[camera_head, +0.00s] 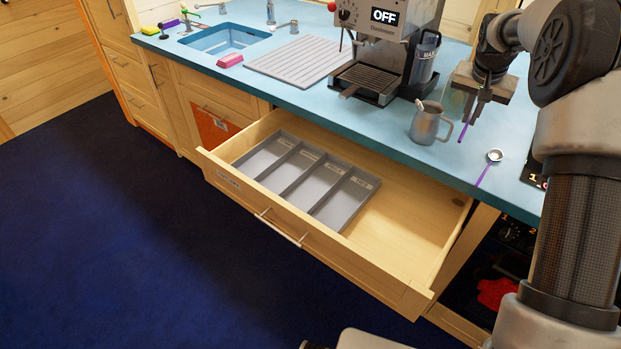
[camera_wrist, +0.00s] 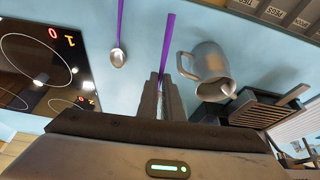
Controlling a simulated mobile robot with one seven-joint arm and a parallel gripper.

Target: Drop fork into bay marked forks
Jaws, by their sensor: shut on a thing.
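My gripper (camera_head: 470,118) is above the blue counter, right of the metal pitcher. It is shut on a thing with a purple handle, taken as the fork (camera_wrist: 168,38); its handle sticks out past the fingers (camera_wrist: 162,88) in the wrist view. Its tines are hidden, so I cannot confirm its kind. A grey cutlery tray (camera_head: 333,221) lies in the open wooden drawer (camera_head: 405,228), below and left of my gripper. The tray has several long empty bays with small labels at their far ends, too small to read. The forks bay cannot be told apart.
A purple-handled spoon (camera_head: 494,156) lies on the counter, close to the hob (camera_wrist: 40,65). The pitcher (camera_head: 427,126) stands between my gripper and the coffee machine (camera_head: 385,45). A ribbed mat (camera_head: 298,60) and sink lie further left. The drawer's right part is bare.

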